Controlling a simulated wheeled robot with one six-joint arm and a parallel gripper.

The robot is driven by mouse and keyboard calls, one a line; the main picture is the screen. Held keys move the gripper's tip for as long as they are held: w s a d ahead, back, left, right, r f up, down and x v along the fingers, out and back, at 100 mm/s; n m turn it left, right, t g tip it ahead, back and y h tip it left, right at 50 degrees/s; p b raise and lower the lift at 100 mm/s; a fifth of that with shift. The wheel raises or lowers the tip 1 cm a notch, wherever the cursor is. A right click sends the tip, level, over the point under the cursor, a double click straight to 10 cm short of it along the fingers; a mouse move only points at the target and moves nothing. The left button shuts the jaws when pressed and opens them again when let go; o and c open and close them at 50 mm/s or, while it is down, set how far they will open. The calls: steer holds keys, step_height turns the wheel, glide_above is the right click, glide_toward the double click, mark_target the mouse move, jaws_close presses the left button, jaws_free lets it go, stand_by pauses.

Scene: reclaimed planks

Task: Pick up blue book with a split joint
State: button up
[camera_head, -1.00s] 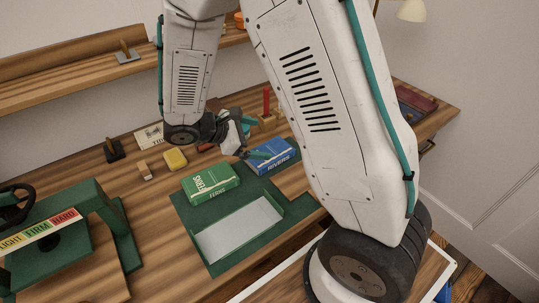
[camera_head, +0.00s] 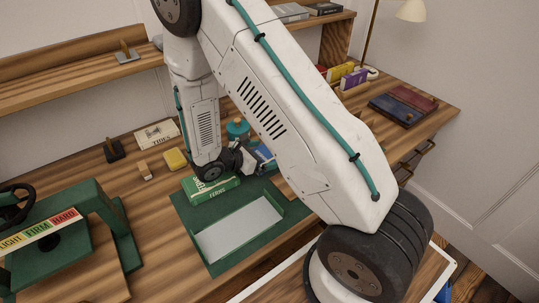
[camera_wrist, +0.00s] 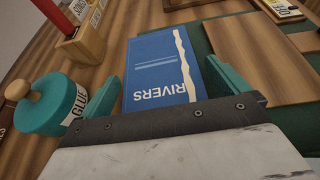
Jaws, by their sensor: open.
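The blue book (camera_wrist: 162,70) lies flat in the wrist view, its cover lettered RIVERS, with a jagged cream line running along its right side. My gripper (camera_wrist: 168,82) is open, one teal finger on each side of the book. I cannot tell whether the fingers touch it. The book's near end is hidden behind the gripper body. In the head view only a small part of the blue book (camera_head: 264,153) shows beside my gripper (camera_head: 252,163); my arm hides the rest.
A teal glue jar (camera_wrist: 50,108) stands close left of my gripper, with a wooden holder (camera_wrist: 85,42) beyond it. A green press (camera_head: 95,200) stands at left.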

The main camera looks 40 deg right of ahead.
steer(key=shift+d+f, duration=0.1)
steer(key=shift+d, duration=0.25)
steer(key=c, duration=0.9)
steer(key=shift+c, duration=0.2)
